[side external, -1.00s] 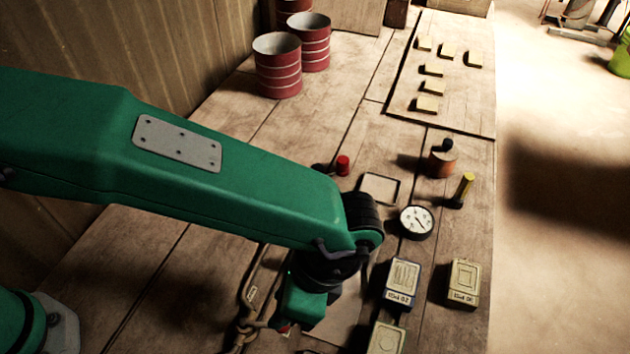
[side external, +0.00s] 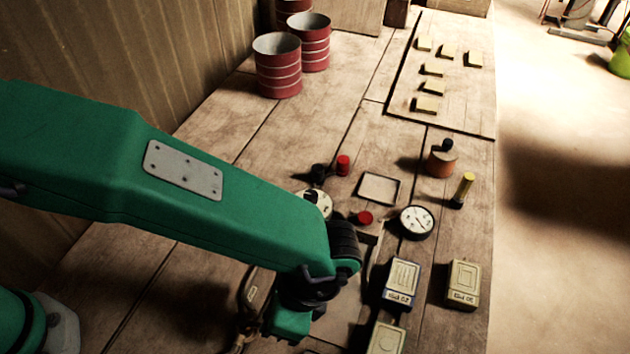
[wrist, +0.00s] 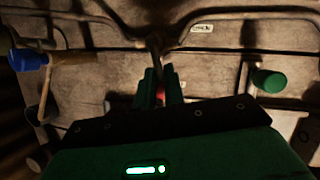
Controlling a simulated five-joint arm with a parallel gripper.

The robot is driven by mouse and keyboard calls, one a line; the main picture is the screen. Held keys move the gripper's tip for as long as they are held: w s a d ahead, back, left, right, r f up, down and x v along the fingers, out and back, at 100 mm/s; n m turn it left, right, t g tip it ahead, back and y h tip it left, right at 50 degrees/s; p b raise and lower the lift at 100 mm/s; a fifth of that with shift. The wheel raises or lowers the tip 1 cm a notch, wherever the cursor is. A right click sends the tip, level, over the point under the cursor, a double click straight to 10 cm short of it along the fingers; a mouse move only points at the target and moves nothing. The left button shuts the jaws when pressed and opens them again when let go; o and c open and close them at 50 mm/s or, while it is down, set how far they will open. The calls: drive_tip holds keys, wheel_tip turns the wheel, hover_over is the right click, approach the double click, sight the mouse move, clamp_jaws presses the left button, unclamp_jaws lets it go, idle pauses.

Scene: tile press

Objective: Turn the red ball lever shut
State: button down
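In the wrist view a small patch of red, apparently the red ball of the lever (wrist: 160,93), shows between the two green fingers of my gripper (wrist: 161,86). The fingers are close together on either side of it. Whether they press on it is too dark to tell. In the side external view my gripper (side external: 288,322) is low over the near part of the bench, and its fingertips and the red ball are hidden there.
A pipe (side external: 250,290) runs just left of my gripper. Labelled blocks (side external: 402,282) and a round gauge (side external: 417,221) are to its right. Red caps (side external: 343,165) and (side external: 365,217) stand farther back. The wrist view shows a blue cap (wrist: 30,60) and a green cap (wrist: 269,80).

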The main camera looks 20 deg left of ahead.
drive_tip(key=shift+w+d, duration=0.1)
drive_tip(key=shift+d, duration=0.05)
drive_tip(key=shift+s+d+m, duration=0.15)
drive_tip(key=shift+s+m, duration=0.3)
drive_tip(key=shift+m, duration=0.65)
drive_tip(key=c, duration=1.5)
unclamp_jaws()
drive_tip(key=shift+r, duration=0.1)
drive_tip(key=shift+v, duration=3.8)
